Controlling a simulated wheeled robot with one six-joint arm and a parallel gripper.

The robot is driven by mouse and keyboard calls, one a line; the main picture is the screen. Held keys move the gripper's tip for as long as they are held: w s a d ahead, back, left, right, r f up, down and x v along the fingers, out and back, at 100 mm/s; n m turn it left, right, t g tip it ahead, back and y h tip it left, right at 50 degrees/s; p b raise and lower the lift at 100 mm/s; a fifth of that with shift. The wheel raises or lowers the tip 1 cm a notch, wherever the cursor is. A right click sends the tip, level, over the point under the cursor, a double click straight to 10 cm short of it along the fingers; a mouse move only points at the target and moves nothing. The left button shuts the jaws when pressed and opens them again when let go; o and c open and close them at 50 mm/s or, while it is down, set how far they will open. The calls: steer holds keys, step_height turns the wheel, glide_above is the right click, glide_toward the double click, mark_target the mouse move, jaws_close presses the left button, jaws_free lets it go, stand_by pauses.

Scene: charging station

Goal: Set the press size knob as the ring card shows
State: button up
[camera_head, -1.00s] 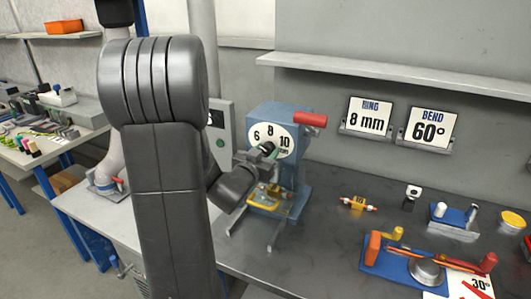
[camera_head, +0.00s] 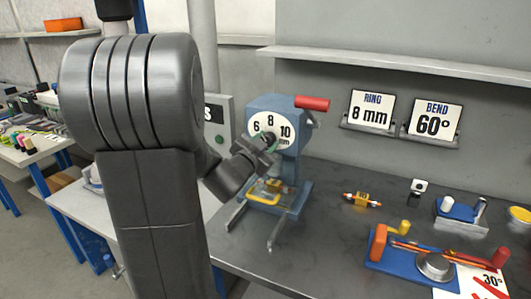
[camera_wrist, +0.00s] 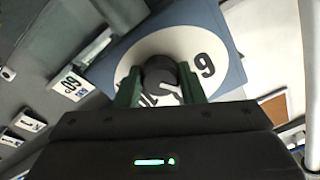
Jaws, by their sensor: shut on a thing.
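The blue press (camera_head: 277,103) stands on the bench with a white dial (camera_head: 285,122) marked 6, 8 and 10 mm. Its dark round size knob (camera_wrist: 160,72) sits at the dial's centre. My gripper (camera_head: 266,145) reaches it from the front left. In the wrist view its two green fingers (camera_wrist: 160,86) lie on either side of the knob and are shut on it. The fingers and the gripper body hide part of the dial; I cannot tell which number the knob points at. The ring card (camera_head: 371,110) on the wall reads 8 mm.
A bend card (camera_head: 434,120) reading 60° stands right of the ring card. The press has a red handle (camera_head: 312,103) at upper right. A yellow-orange part (camera_head: 361,200) and a blue bending jig (camera_head: 405,257) lie on the bench to the right.

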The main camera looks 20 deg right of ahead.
steer(key=shift+m+b, duration=2.45)
steer(key=shift+m, duration=0.85)
steer(key=o, duration=1)
steer(key=p+v, duration=0.1)
steer(key=v, duration=1.2)
steer(key=shift+s+a, duration=0.2)
steer(key=shift+a, duration=0.2)
